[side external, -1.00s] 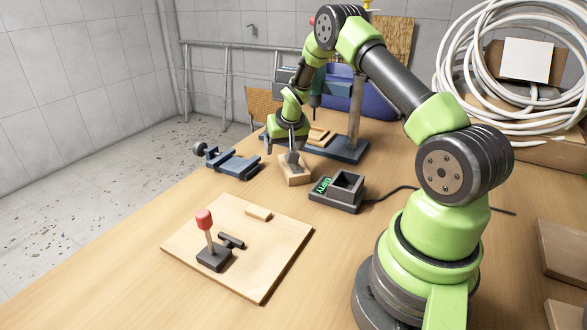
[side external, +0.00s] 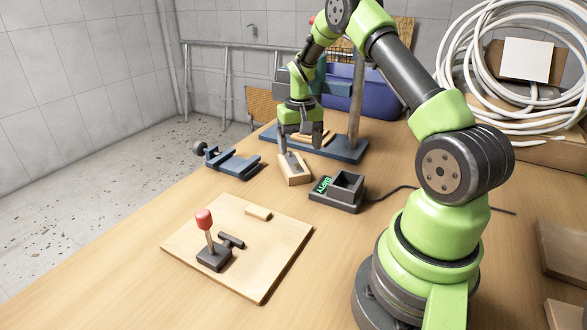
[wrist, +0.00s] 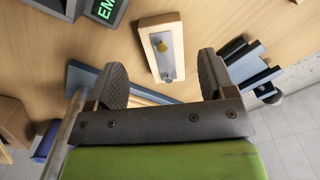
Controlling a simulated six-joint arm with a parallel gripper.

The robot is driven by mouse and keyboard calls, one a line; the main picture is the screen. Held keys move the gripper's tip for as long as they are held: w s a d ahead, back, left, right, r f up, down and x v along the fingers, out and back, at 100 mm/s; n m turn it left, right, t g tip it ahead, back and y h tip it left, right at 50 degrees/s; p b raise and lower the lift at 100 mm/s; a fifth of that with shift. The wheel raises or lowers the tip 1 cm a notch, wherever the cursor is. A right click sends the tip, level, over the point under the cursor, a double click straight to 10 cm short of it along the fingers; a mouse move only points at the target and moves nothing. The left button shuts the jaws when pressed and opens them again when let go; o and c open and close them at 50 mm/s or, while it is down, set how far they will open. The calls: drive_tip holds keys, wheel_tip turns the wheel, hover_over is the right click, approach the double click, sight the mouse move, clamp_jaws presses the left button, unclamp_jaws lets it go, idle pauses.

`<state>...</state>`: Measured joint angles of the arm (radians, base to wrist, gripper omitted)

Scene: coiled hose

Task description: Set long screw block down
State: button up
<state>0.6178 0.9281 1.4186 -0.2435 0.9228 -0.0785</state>
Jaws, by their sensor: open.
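The long screw block (side external: 295,176) is a small pale wooden block with a grey metal plate on top and a brass screw head. It rests on the table between the blue vise and the dark box. In the wrist view the block (wrist: 151,55) lies beyond my fingertips, roughly between them sideways, with a gap all round. My gripper (side external: 300,138) is above and just behind the block in the side view. Its two fingers (wrist: 163,78) are spread apart with nothing between them.
A dark box with a green display (side external: 338,193) stands right of the block. A blue vise (side external: 235,164) is at left, and a drill stand's blue base (side external: 345,150) is behind. A wooden board (side external: 230,270) carries a red-knobbed lever (side external: 204,219). Table between board and block is clear.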

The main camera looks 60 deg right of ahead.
sight(299, 174)
wheel_tip(299, 174, down, 10)
drive_tip(key=shift+r, duration=0.25)
drive_tip(key=shift+c, duration=0.4)
drive_tip(key=c, duration=0.8)
drive_tip(key=shift+o, duration=0.2)
